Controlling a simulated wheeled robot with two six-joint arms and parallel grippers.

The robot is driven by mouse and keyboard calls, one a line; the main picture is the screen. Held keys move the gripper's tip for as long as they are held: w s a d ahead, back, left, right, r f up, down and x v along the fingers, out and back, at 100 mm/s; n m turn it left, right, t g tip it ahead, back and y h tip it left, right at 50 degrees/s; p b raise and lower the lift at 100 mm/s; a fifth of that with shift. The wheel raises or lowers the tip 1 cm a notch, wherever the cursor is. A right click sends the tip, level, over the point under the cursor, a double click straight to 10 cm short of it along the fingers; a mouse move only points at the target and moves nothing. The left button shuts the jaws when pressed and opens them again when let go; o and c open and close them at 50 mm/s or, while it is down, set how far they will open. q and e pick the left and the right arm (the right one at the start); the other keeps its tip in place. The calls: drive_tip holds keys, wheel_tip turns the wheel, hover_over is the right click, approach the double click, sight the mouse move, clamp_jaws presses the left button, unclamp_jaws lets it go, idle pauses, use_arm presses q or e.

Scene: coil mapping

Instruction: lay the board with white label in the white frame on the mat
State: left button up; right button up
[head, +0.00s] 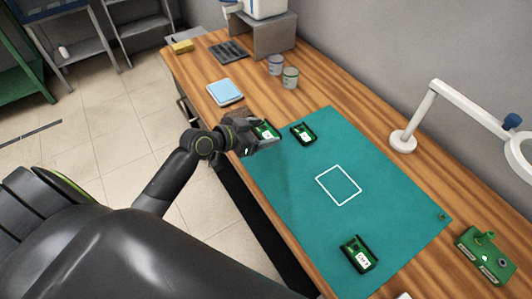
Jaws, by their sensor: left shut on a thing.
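The white frame (321,182) is a tilted square outline on the green mat (300,225), and it is empty. My left gripper (264,143) is at the mat's far left edge, shut on a small green and black board (265,129) with a white patch; the fingers partly hide it. A second board (303,133) with a small white patch lies just right of it on the mat. A third board (359,255) with a large white label lies near the mat's front. Label details are too small to read. My right gripper is not in view.
A light blue pad (225,92), two grey cups (290,78) and a dark tray (229,51) stand farther back on the wooden table. A white lamp (403,142) and a green device (485,255) are at the right. The mat around the frame is clear.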

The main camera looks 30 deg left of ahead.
use_arm(q)
hover_over(262, 158)
wheel_tip(262, 158, down, 5)
drive_tip(key=shift+f, duration=2.35)
drive_tip(key=shift+f+b, duration=0.25)
drive_tip(key=shift+b, duration=0.25)
drive_tip(key=o, duration=1)
drive_tip(key=shift+c, duration=0.2)
